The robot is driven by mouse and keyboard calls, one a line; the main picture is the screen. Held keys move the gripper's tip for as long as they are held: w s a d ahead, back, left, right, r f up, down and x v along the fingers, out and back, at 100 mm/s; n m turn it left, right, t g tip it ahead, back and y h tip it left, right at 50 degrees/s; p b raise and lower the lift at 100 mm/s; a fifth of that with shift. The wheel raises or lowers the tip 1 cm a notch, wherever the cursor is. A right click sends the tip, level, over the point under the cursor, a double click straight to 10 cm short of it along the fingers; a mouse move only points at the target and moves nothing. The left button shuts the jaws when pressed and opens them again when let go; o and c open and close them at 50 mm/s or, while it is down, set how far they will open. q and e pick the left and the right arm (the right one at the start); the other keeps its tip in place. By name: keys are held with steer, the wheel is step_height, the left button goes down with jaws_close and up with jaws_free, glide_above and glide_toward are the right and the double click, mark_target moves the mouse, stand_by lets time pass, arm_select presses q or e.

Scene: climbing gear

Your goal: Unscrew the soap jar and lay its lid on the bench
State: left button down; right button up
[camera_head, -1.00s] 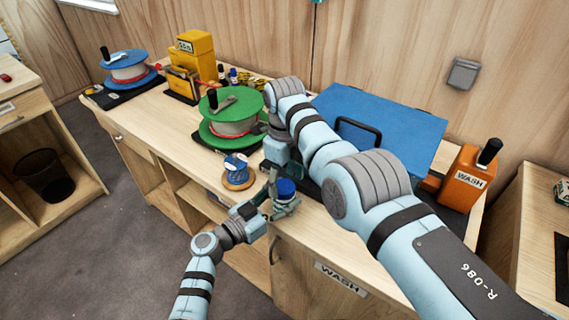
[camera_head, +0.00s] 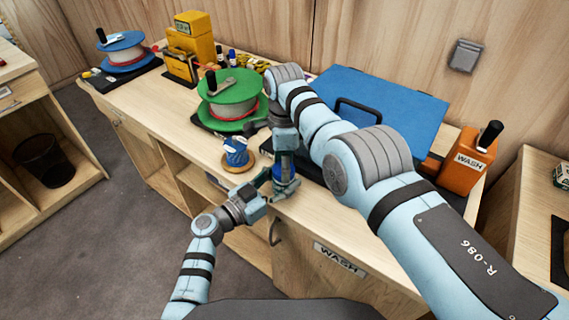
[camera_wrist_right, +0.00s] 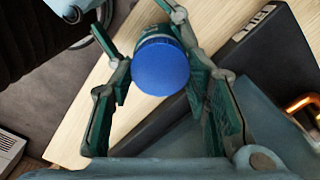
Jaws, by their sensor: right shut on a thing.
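The soap jar has a round blue lid (camera_wrist_right: 161,66) and a greenish body (camera_wrist_right: 154,33), seen from above in the right wrist view. In the head view the jar (camera_head: 285,187) is upright at the bench's front edge, mostly covered by my grippers. My right gripper (camera_head: 286,172) points down from above and is shut on the lid, with one finger on each side of it in the right wrist view. The lid is at the jar; I cannot see a gap.
Behind are a green reel (camera_head: 232,92) and a blue case (camera_head: 385,110). Some bare wood lies around the spool.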

arm_select(q)
steer(key=shift+s+f, duration=0.15)
steer(key=shift+f, duration=0.25)
arm_select(e)
steer(key=n, duration=0.5)
steer(key=shift+a+f, duration=0.1)
steer(key=shift+a, duration=0.05)
steer(key=n, duration=0.5)
steer(key=shift+s, duration=0.1)
steer(key=n, duration=0.9)
steer(key=shift+s+n, duration=0.1)
steer(key=shift+n, duration=0.3)
steer(key=n, duration=0.4)
steer(key=shift+n, duration=0.3)
steer(key=n, duration=0.5)
arm_select(q)
steer(key=shift+a, duration=0.1)
arm_select(e)
steer(key=n, duration=0.4)
steer(key=shift+s+n, duration=0.1)
steer(key=shift+n, duration=0.3)
steer(key=n, duration=1.1)
steer(key=shift+n, duration=0.4)
arm_select(q)
steer(key=shift+r, duration=0.1)
arm_select(e)
steer(key=shift+r, duration=0.25)
